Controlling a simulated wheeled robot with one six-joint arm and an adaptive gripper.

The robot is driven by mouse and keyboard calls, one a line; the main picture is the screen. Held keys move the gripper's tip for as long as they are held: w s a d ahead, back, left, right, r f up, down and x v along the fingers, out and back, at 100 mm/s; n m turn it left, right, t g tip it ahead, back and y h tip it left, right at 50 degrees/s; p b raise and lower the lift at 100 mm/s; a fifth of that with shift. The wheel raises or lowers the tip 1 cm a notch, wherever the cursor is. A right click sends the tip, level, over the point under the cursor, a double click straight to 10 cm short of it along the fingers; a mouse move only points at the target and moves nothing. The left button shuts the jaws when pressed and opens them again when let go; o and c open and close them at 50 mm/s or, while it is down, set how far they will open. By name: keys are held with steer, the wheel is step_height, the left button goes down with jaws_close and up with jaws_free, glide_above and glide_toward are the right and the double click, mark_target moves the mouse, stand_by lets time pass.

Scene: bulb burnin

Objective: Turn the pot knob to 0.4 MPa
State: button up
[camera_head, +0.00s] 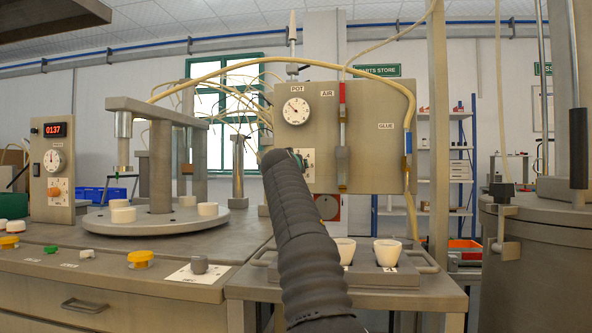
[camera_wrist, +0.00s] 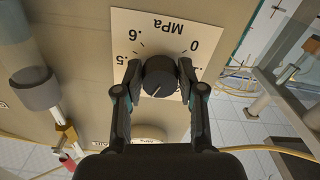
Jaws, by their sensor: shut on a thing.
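The pot knob (camera_wrist: 160,77) is a round black knob with a thin white line on its face. In the wrist view the line points down and slightly left. The knob sits on a white dial plate (camera_wrist: 165,22) that appears upside down, with MPa, 0, .6 and .5 readable. My gripper (camera_wrist: 160,79) is shut on the knob, one finger on each side. The fingers cover other parts of the scale, and no .4 label can be read. In the head view my arm hides the knob; part of the dial plate (camera_head: 308,158) shows beside it.
The POT gauge (camera_head: 296,111) sits above on the grey panel (camera_head: 372,150); its reading is too small to tell. White cups (camera_head: 387,252) stand below, and a round turntable (camera_head: 160,222) is at left.

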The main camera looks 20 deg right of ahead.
steer(key=shift+f+m, duration=0.1)
steer(key=shift+m, duration=2.1)
steer(key=o, duration=1.1)
steer(key=shift+o, duration=0.2)
steer(key=v, duration=1.2)
